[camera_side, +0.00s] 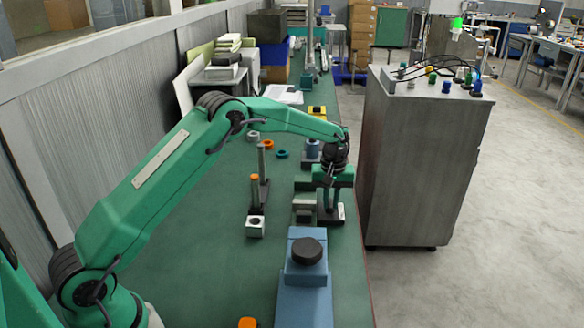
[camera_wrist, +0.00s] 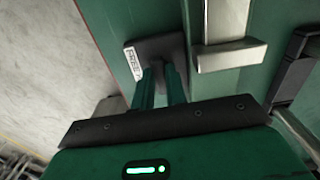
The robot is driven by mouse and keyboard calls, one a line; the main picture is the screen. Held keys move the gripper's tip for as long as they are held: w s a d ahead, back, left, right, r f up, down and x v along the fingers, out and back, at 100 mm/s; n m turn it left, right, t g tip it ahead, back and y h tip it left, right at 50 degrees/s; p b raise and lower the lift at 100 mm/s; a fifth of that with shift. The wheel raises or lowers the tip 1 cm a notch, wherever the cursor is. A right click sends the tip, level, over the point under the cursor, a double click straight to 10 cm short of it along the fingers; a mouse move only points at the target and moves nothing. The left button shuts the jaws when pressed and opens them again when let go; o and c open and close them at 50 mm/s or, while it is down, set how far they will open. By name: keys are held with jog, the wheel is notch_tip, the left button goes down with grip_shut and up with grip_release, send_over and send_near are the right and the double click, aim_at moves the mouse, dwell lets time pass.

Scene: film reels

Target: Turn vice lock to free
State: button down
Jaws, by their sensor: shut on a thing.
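My gripper (camera_side: 328,203) points down at the right edge of the green bench. Its two green fingers also show in the wrist view (camera_wrist: 159,72), close together, shut on the vice lock, which they hide. They stand over a dark plate (camera_wrist: 150,48) with a white label reading FREE (camera_wrist: 131,62) at its left edge. The label lies to the left of the fingers. The vice's pale metal jaw block (camera_wrist: 232,54) is to the right of the plate. In the side view the vice (camera_side: 305,207) sits just left of my gripper. The lock's exact angle cannot be told.
A blue machine with a black knob (camera_side: 306,251) stands in front of the vice. A small stand with a white block (camera_side: 255,226) is to the left. A grey cabinet (camera_side: 420,165) stands right of the bench (camera_side: 205,240), whose left side is mostly clear.

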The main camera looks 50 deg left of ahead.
aim_at(330, 204)
jog(key=c, duration=1.4)
grip_release()
jog(key=shift+c, duration=0.2)
jog(key=shift+r, duration=0.1)
notch_tip(330, 204, up, 7)
jog(key=shift+r, duration=0.35)
jog(key=shift+r, duration=0.1)
